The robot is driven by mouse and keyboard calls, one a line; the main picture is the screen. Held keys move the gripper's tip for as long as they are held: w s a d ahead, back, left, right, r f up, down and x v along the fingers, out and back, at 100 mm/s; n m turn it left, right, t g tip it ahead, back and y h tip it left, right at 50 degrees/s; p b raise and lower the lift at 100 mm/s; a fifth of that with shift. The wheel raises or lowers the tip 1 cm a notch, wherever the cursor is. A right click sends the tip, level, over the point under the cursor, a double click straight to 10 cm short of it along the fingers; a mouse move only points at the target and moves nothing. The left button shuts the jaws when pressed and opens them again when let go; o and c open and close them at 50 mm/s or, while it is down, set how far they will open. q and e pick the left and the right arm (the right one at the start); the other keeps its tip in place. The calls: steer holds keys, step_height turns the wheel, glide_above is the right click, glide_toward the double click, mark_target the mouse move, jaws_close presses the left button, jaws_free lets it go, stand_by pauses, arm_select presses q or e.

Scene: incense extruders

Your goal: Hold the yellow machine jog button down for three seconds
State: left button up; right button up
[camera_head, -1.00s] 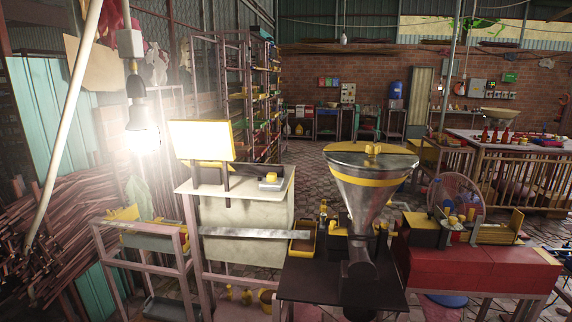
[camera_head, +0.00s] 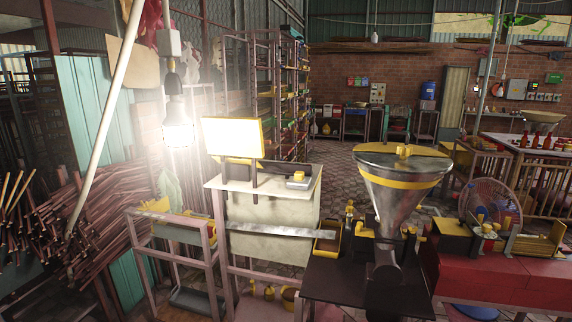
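The yellow machine is an extruder with a metal funnel hopper (camera_head: 398,200) banded in yellow, with a yellow lid. It stands on a dark table (camera_head: 335,285) right of centre. Small yellow parts (camera_head: 349,213) sit at its left side, but I cannot tell which is the jog button. A small grey and yellow box (camera_head: 298,180) lies on a pale-topped stand (camera_head: 265,190), beside a bright screen with a yellow frame (camera_head: 233,138). Neither of my grippers shows in the view.
A red table (camera_head: 500,282) with a fan (camera_head: 490,205) and yellow-black devices stands at the right. A metal rack (camera_head: 180,250), a lit bulb (camera_head: 178,130) and a leaning pole (camera_head: 108,120) are at the left. Paved floor (camera_head: 335,165) is open behind the stand.

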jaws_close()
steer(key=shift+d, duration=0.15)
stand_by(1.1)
